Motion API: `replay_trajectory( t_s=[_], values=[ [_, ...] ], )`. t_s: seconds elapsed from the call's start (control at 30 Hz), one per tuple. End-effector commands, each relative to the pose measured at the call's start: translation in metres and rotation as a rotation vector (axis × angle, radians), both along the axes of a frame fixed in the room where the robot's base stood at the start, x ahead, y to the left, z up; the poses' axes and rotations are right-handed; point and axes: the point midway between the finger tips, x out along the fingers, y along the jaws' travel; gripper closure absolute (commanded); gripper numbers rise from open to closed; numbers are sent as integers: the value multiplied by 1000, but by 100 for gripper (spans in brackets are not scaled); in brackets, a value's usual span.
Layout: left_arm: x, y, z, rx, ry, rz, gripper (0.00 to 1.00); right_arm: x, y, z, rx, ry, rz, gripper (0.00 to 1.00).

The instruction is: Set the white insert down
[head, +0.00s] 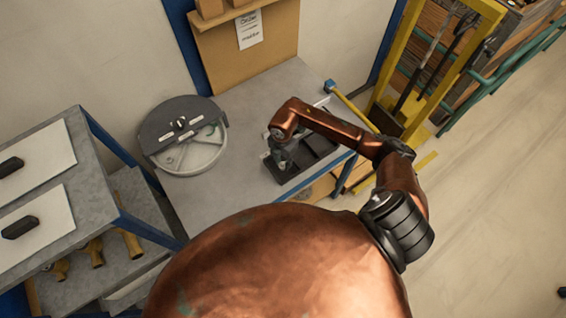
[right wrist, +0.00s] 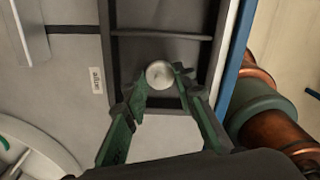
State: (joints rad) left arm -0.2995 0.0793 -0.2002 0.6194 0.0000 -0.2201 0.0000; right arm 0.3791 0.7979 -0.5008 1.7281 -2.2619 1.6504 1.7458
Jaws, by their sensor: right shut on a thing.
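The white insert (right wrist: 159,75) shows as a small round pale disc between the fingertips in the right wrist view. My right gripper (right wrist: 160,88) is shut on it, with its green fingers on either side. The gripper is over a dark compartmented tray (right wrist: 168,18). In the head view the right gripper (head: 283,160) is over the left part of the dark tray (head: 318,144), and the insert is too small to make out there. I cannot tell whether the insert touches the tray floor. My left gripper is not in view.
A round container (head: 196,155) with a dark half lid stands left of the tray on the grey bench (head: 270,92). A small label (right wrist: 97,80) lies beside the tray. A shelf unit (head: 82,135) with white sheets and black handles stands at the left.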

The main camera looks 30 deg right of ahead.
Motion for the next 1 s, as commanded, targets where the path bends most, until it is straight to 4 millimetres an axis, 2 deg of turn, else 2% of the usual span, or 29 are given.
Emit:
replay_trajectory(
  t_s=[0.1, 0.43, 0.47, 0.5, 0.7, 1.0],
  values=[
    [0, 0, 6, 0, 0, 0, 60, 0, 0, -11, 1, 0, -3, 97],
    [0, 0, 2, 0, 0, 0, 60, 0, 0, -16, -1, -1, -1, 97],
    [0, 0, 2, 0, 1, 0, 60, 0, 0, -16, -1, 0, -1, 74],
    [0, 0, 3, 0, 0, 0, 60, 0, 0, -15, -1, -1, -1, 72],
    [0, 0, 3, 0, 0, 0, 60, 0, 0, -15, -1, -1, -1, 58],
    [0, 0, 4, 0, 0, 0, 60, 0, 0, -13, 0, -1, -1, 57]
  ],
)
